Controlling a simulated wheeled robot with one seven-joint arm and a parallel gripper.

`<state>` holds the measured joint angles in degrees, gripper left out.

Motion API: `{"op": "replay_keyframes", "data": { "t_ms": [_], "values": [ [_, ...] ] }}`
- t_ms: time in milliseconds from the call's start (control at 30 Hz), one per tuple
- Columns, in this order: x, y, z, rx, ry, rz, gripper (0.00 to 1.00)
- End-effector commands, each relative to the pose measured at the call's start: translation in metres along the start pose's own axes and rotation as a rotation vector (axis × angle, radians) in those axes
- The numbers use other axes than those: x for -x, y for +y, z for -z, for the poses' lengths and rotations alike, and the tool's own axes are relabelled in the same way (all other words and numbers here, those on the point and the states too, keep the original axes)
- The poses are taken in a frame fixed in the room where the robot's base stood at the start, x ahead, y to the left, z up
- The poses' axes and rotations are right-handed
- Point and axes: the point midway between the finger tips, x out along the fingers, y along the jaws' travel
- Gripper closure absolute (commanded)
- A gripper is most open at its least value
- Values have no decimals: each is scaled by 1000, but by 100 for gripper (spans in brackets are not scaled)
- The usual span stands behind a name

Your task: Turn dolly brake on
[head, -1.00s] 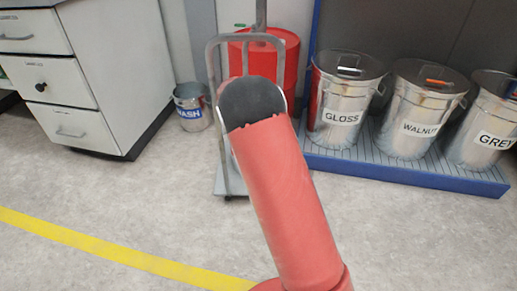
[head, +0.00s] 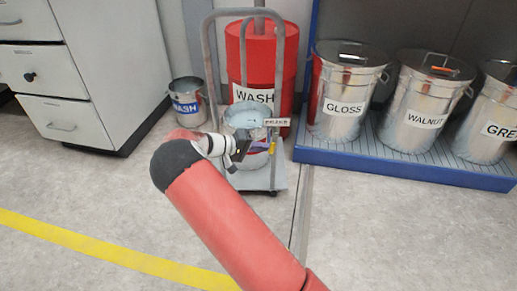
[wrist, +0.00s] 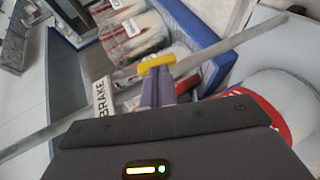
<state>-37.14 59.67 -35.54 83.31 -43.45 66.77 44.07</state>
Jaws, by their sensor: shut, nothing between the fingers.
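The dolly (head: 237,180) is a grey platform with a tall tube handle, standing in the middle of the head view. A white BRAKE sign (head: 277,122) is on its right side, with a yellow brake lever (head: 273,144) just below. My gripper (head: 267,145) is shut and empty, its purple fingers reaching to the lever from the left. In the wrist view the shut fingertips (wrist: 157,76) overlap the yellow lever end (wrist: 156,62); whether they touch is unclear. The BRAKE sign also shows there (wrist: 103,98), to the left of the fingers.
A metal bucket (head: 245,117) stands on the dolly. Behind it is a red WASH drum (head: 280,70), with a WASH pail (head: 187,103) to the left. Metal bins (head: 345,85) stand on a blue-edged platform (head: 400,173) at right. Drawers (head: 60,85) are at left. The front floor is clear.

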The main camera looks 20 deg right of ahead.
Motion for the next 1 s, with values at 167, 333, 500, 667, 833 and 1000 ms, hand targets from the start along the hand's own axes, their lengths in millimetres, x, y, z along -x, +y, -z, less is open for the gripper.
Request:
{"op": "replay_keyframes", "data": {
  "t_ms": [167,333,500,667,833,1000],
  "values": [
    [-6,-4,-2,26,3,-85,100],
    [-8,-5,-3,39,4,-129,100],
    [-9,-4,-3,45,5,-148,100],
    [-10,-4,-3,45,5,-151,100],
    [-10,-4,-3,45,5,-150,100],
    [-9,-4,-3,45,4,-150,100]
  ]
}}
